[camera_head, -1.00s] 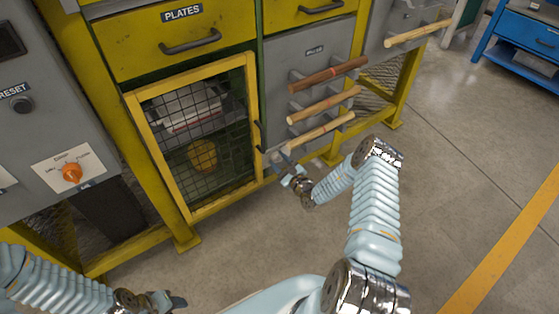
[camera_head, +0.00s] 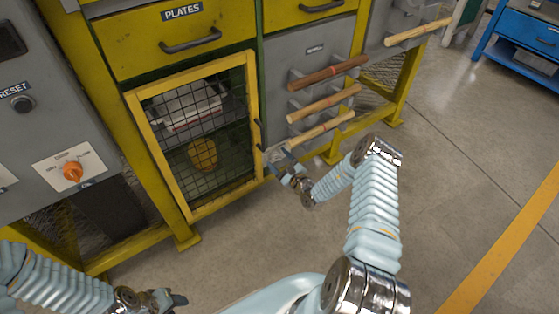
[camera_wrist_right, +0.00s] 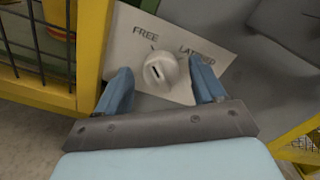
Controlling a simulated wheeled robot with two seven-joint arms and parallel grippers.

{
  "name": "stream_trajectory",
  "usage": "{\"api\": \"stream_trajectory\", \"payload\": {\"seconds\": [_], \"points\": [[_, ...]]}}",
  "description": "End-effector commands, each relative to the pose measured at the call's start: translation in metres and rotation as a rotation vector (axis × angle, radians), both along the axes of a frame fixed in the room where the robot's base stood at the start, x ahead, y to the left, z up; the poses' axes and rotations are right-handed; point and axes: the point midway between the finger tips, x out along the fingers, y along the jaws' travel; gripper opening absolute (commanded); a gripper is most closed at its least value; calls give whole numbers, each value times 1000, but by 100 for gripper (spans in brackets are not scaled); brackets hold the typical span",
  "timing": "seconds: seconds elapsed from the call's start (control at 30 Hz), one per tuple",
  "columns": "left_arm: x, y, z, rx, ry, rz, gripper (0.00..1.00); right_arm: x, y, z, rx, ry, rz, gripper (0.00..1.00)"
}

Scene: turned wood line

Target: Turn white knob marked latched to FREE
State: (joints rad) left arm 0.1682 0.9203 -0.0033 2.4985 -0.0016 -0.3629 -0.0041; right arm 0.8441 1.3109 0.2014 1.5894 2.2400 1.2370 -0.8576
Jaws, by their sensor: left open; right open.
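The white knob (camera_wrist_right: 161,73) sits on a pale plate (camera_wrist_right: 133,38) in the right wrist view. The plate reads FREE to the upper left of the knob and a partly blurred LATCHED to the upper right. A dark slot shows on the knob's face; I cannot tell its exact setting. My right gripper (camera_wrist_right: 160,68) is open, with one blue finger on each side of the knob; contact is not clear. In the head view my right gripper (camera_head: 278,160) is low beside the mesh door, and the knob is hidden there. My left gripper (camera_head: 178,300) is open and empty at the bottom left.
A yellow-framed mesh door (camera_head: 190,210) stands left of my right gripper. Wooden rods (camera_head: 322,103) stick out on holders above it. An orange knob (camera_head: 72,172) is on the grey panel at left. The floor (camera_head: 440,190) at right is clear.

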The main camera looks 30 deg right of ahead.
Motion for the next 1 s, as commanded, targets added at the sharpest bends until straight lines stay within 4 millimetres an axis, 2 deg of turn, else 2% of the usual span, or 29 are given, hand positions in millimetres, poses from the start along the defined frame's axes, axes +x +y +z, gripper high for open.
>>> {"api": "stream_trajectory", "payload": {"seconds": [0.17, 0.27, 0.37, 0.7, 0.83, 1.0], "points": [[0, 0, 0, 0, 0, 0, 43, -1, 0, 0, 0, -1, -1, 69], [0, 0, 2, 0, 0, 0, 43, -10, -2, 1, 0, 1, -1, 69], [0, -1, 4, -1, 0, -1, 43, -28, -3, 1, 3, 2, -2, 69], [-1, -3, 9, -4, 2, -5, 43, -109, -9, 1, 1, 1, -2, 69], [-1, -3, 10, -4, 3, -6, 43, -128, -10, 0, 1, 1, -1, 69], [-1, -3, 10, -5, 2, -6, 43, -137, -11, 0, 0, 0, -1, 69]]}}
